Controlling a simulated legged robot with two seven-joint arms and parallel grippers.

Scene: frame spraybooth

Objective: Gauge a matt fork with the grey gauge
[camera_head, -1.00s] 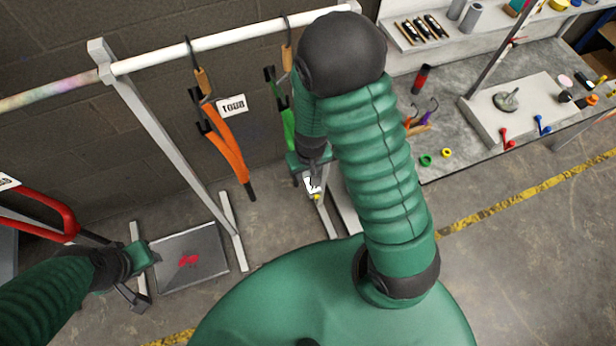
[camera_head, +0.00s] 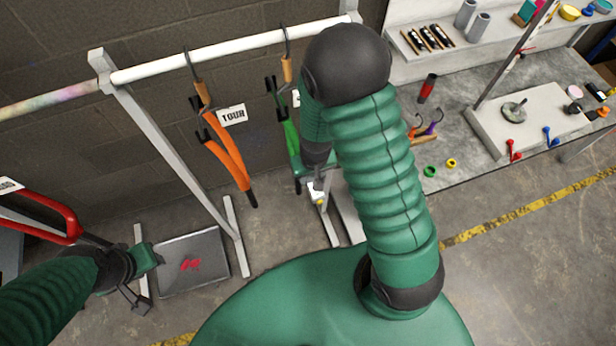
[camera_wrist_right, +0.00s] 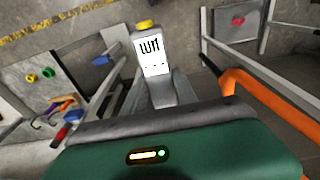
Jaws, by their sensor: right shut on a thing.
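The grey gauge (camera_wrist_right: 175,92) is in my right gripper (camera_head: 317,184), which is shut on it. In the right wrist view its white display (camera_wrist_right: 153,55) shows dark characters and a yellow knob tops it. In the head view my right arm partly hides it. An orange fork (camera_head: 232,163) hangs from the rail with a white tag reading TOUR; it also shows at the right of the wrist view (camera_wrist_right: 262,88). A green fork (camera_head: 290,130) hangs just behind my right gripper, partly hidden. My left gripper (camera_head: 141,282) is low at the left; its jaw opening is unclear.
The white rail (camera_head: 230,45) stands on grey posts before a brick wall. A red frame (camera_head: 65,222) is at the far left. A dark panel with a red mark (camera_head: 205,277) lies on the floor. The bench (camera_head: 455,120) at right holds tools and coloured rings.

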